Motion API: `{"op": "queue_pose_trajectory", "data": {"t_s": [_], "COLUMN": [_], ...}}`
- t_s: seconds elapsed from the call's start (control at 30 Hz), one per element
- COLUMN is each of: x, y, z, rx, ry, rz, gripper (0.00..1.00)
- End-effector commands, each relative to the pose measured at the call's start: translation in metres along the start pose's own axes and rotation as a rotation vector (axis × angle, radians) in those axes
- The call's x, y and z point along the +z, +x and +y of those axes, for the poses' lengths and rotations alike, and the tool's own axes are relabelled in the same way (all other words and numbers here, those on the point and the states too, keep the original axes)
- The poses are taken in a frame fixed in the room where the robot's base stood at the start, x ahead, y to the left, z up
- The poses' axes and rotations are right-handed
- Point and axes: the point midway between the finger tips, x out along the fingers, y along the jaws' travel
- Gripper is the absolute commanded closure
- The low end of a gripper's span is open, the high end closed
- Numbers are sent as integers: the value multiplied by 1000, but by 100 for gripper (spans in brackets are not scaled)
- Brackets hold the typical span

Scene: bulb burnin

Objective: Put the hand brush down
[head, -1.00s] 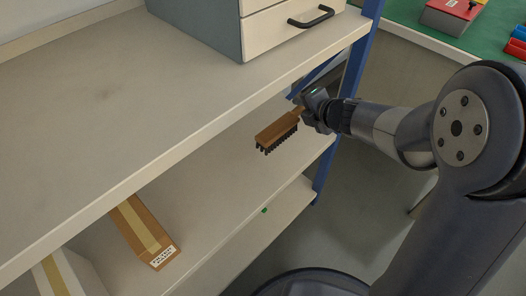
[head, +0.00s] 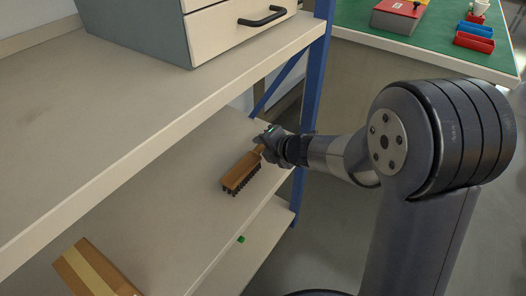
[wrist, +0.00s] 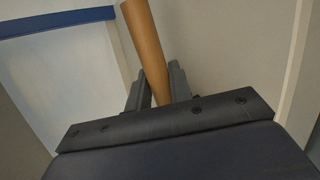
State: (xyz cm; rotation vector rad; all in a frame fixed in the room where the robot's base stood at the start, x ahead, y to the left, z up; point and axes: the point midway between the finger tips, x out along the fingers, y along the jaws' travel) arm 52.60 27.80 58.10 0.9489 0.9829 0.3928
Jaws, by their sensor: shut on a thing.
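The hand brush (head: 240,173) has a wooden back and handle and dark bristles facing down. My gripper (head: 265,146) is shut on its handle, over the middle shelf board (head: 170,190) near that board's right end. In the wrist view the wooden handle (wrist: 148,45) stands between the two dark fingers (wrist: 158,88). The brush head is out of the wrist view. I cannot tell whether the bristles touch the board or hang just above it.
The upper shelf board (head: 130,110) overhangs the middle one and carries a drawer cabinet (head: 235,35). A blue upright (head: 316,80) stands close behind my gripper. A cardboard box (head: 92,272) lies at the lower left. Between box and brush the board is clear.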

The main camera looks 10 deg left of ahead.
Motion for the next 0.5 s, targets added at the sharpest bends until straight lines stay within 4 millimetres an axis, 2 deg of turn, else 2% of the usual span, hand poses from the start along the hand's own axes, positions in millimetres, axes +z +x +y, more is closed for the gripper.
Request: {"op": "queue_pose_trajectory", "data": {"t_s": [0.03,0.43,0.47,0.5], "x": [-2,-2,-2,-2], "y": [4,6,6,5], "z": [-7,-9,-8,-8], "rx": [1,1,1,1], "ry": [2,0,0,0], "rz": [0,0,0,0], "gripper": [100,100,78,75]}}
